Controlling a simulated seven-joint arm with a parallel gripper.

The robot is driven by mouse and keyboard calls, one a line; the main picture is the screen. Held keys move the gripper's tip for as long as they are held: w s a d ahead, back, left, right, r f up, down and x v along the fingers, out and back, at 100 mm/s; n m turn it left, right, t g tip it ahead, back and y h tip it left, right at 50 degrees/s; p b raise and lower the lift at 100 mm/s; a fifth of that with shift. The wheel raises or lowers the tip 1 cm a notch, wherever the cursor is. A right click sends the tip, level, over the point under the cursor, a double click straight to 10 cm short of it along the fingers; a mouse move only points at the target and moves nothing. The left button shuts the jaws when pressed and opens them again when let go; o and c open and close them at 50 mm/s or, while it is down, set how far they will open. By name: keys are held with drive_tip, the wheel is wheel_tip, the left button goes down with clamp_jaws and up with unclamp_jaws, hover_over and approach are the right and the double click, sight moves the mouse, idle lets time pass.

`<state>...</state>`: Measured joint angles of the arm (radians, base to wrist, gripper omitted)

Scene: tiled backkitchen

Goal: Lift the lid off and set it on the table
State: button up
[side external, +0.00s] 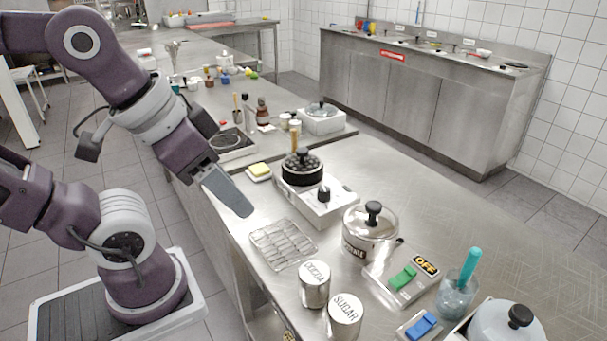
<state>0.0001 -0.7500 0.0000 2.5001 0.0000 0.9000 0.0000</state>
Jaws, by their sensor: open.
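A shiny metal pot (370,246) with dark lettering stands on the steel table (440,215), right of centre. Its lid (372,220) has a black knob and sits on top of the pot. A second vessel at the bottom right has a pale lid (497,324) with a black knob; the picture's edge cuts it off. I cannot tell which lid is the task's. My gripper (236,206) is open, in the air near the table's left edge. It is well left of both lids and touches neither. It is seen side-on, so the gap between its fingers is hidden.
A wire rack (283,243) lies between my gripper and the pot. Cocoa (314,284) and sugar (345,316) canisters stand in front. A switch box (402,279) and a glass (456,296) are right of the pot. A black-topped appliance (302,170) stands behind. Table behind the switch box is clear.

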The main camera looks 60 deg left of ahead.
drive_tip(key=shift+o, duration=0.6)
drive_tip(key=w+a+r+n+g, duration=0.1)
drive_tip(key=w+a+r+n, duration=0.15)
drive_tip(key=w, duration=0.25)
drive_tip(key=w+a+r+n+g, duration=0.1)
drive_tip(key=w+a+n, duration=0.15)
drive_tip(key=w, duration=0.35)
drive_tip(key=n+g+y, duration=0.1)
drive_tip(key=n+g, duration=0.2)
drive_tip(key=n, duration=0.8)
hover_over(303, 150)
drive_tip(key=f, duration=0.9)
drive_tip(key=shift+s+d+f, duration=0.25)
drive_tip(key=shift+s+f, duration=0.05)
drive_tip(key=shift+f, duration=0.1)
drive_tip(key=f, duration=0.7)
drive_tip(key=shift+w+a, duration=0.2)
drive_tip(key=shift+a, duration=0.1)
drive_tip(key=shift+r, duration=0.1)
clamp_jaws()
